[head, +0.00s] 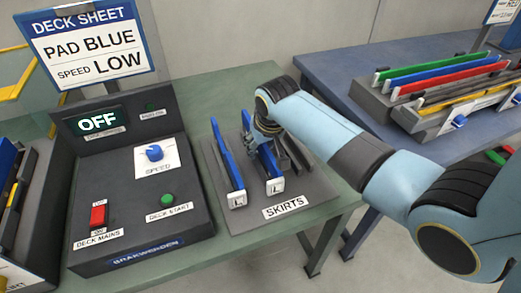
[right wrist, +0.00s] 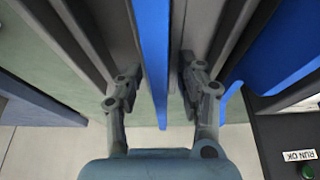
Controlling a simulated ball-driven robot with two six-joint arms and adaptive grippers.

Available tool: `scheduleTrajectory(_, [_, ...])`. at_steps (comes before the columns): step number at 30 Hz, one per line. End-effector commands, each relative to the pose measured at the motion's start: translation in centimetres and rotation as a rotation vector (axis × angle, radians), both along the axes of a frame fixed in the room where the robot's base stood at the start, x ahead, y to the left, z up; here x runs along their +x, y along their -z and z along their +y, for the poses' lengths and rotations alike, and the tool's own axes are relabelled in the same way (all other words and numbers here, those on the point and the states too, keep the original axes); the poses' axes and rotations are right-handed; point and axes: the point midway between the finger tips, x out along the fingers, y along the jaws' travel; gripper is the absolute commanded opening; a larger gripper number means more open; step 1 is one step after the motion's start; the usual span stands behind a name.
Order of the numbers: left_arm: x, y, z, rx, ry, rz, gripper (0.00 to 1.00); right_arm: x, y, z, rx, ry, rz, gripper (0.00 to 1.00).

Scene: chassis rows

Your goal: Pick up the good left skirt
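Two blue skirts with white end blocks marked L lie on the grey skirts tray (head: 240,219). They are the left one (head: 223,154) and the right one (head: 268,162). Which one is good I cannot tell. My right gripper (head: 258,137) is down at the far part of the right skirt and hides some of it. In the right wrist view my right gripper (right wrist: 162,82) has its fingers apart, one on each side of a blue skirt (right wrist: 153,50), with gaps showing. The other skirt (right wrist: 272,60) shows to the right there. My left gripper is out of view.
The dark control console (head: 130,200) with an OFF display stands left of the tray. The deck sheet (head: 86,44) above it reads pad blue, speed low. Dark grey bars (head: 292,152) lie right of the skirts. A blue table (head: 335,75) with coloured strips stands at right.

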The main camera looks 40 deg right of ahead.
Motion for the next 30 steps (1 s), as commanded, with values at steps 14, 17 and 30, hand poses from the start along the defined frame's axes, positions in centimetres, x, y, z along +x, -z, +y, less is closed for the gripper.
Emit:
scheduleTrajectory(14, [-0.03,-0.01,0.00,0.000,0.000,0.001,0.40,0.00,-0.06,0.02,0.000,0.000,0.000,0.00])
scheduleTrajectory(17, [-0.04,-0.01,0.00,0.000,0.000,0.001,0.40,0.00,-0.06,0.02,0.000,0.000,0.000,0.00])
scheduleTrajectory(30, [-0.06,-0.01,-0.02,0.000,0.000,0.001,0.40,0.08,-0.23,0.01,0.000,0.000,-0.003,0.00])
